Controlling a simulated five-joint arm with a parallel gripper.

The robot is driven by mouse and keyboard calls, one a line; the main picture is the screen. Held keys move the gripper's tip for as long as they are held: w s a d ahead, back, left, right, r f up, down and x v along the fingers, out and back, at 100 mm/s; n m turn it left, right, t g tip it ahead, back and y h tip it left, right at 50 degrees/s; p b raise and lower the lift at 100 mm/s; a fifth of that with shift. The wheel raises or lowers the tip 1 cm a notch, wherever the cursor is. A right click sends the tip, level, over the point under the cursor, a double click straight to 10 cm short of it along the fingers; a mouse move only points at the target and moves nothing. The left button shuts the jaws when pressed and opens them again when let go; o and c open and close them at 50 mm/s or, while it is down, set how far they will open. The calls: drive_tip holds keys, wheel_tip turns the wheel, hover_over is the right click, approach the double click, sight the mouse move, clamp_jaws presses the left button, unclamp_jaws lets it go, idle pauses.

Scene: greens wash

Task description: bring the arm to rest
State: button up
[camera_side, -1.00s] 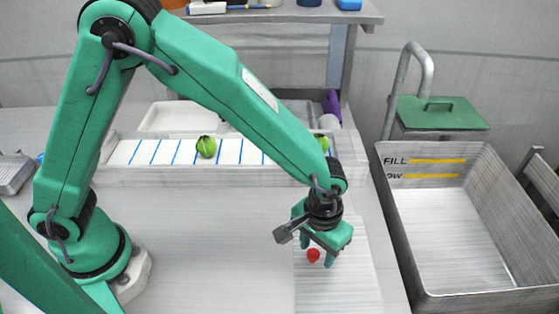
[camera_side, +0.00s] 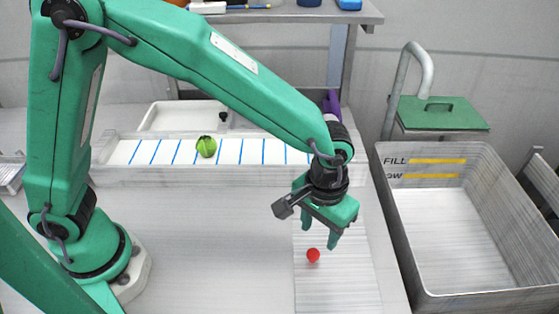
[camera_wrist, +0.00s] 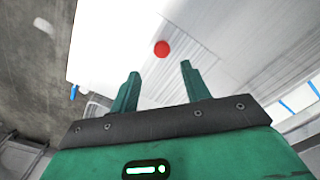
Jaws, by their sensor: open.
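My gripper (camera_side: 320,233) is open and empty above the pale ribbed strip (camera_side: 336,285) at the right of the worktop. Its fingers point down and also show in the wrist view (camera_wrist: 160,70), apart with nothing between them. A small red ball (camera_side: 313,255) lies on the strip just below the fingertips in the side view. The ball (camera_wrist: 162,48) shows beyond the fingertips in the wrist view, apart from them.
A white channel with blue stripes (camera_side: 240,152) runs across the back and holds a green sprout-like ball (camera_side: 206,147). A large grey bin marked FILL (camera_side: 490,296) stands at the right. A green lid (camera_side: 440,113) lies behind it. The worktop's middle (camera_side: 215,240) is clear.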

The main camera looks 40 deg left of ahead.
drive_tip(key=shift+r, duration=0.5)
drive_tip(key=s+a+r+t+h, duration=0.1)
drive_tip(key=a+r+t, duration=0.1)
drive_tip(key=a+r, duration=1.1)
drive_tip(key=s+a+r+t, duration=0.1)
drive_tip(key=s+a, duration=0.4)
drive_tip(key=a, duration=0.2)
drive_tip(key=s+a+r+t+y, duration=0.1)
drive_tip(key=s+a+t, duration=0.1)
drive_tip(key=s+a, duration=0.3)
drive_tip(key=shift+a+t, duration=0.3)
drive_tip(key=shift+a, duration=1)
